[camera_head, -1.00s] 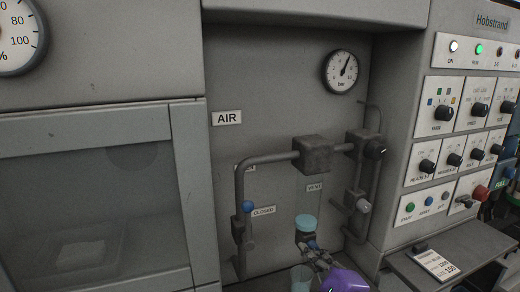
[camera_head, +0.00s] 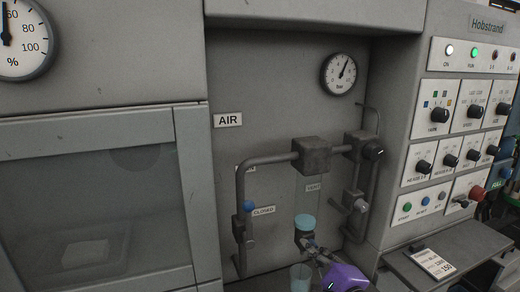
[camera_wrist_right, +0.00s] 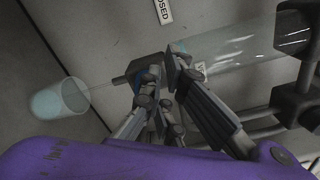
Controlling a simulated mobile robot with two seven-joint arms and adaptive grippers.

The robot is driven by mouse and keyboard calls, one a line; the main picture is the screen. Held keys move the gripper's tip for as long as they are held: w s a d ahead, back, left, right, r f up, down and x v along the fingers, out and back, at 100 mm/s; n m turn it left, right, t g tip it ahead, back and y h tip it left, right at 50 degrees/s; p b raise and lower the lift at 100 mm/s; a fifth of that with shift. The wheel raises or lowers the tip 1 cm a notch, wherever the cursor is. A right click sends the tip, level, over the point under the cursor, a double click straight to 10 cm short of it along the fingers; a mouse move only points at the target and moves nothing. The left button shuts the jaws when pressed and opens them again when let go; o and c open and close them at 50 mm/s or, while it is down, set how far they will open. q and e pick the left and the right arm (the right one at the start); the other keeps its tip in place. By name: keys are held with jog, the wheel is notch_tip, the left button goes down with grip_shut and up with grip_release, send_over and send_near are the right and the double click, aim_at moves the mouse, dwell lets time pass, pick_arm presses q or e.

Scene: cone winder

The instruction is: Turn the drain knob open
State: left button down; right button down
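The clear bowl with pale blue liquid (camera_head: 305,222) hangs in the air-line recess. A small blue drain knob (camera_head: 312,244) shows at the dark fitting under it. My purple right gripper (camera_head: 325,257) reaches up to this fitting from below right. In the right wrist view, its two fingers (camera_wrist_right: 162,68) stand at the dark fitting (camera_wrist_right: 136,77), with a narrow gap between the tips and a bit of blue there. The fingers hide most of the knob, and whether they grip it is unclear. My left gripper is not in view.
A clear cup (camera_head: 300,277) stands below the bowl, close to my right gripper; it also shows in the wrist view (camera_wrist_right: 60,98). Grey pipes (camera_head: 241,190) with a blue-knobbed valve (camera_head: 249,207) run left of the bowl. A shelf (camera_head: 450,250) juts out at right.

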jog(key=shift+s+r, duration=0.1)
jog(key=shift+r, duration=0.15)
jog(key=v, duration=0.6)
jog(key=shift+a, duration=0.15)
